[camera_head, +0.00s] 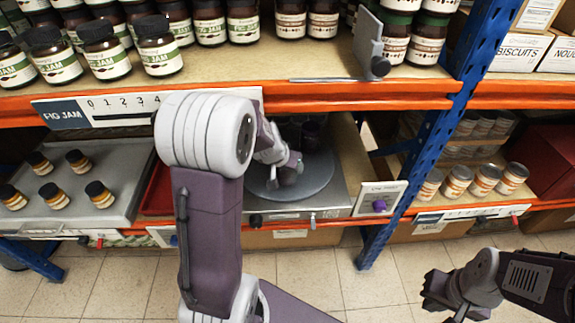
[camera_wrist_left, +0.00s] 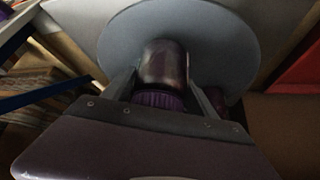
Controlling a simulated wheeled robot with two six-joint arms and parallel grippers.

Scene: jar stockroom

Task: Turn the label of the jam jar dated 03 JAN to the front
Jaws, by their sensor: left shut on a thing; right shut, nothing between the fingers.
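My left gripper (camera_wrist_left: 165,92) is shut on a jar (camera_wrist_left: 165,62) with a purple lid. The jar's dark, glossy body meets the grey round turntable (camera_wrist_left: 112,42), with a finger on each side. No label or date can be read on it. In the head view my left arm crosses the middle, and its gripper (camera_head: 288,168) is over the turntable (camera_head: 318,182) on the lower shelf. There the held jar is hard to make out in the shade. My right gripper (camera_head: 447,298) is shut and empty at the lower right, over the floor.
Fig jam jars (camera_head: 158,48) stand on the upper shelf, above an orange beam (camera_head: 310,100). Small jars sit on a grey tray (camera_head: 120,212) at lower left. A blue post (camera_head: 425,135) stands right of the turntable, with tins (camera_head: 485,178) beyond. The tiled floor (camera_head: 325,285) is clear.

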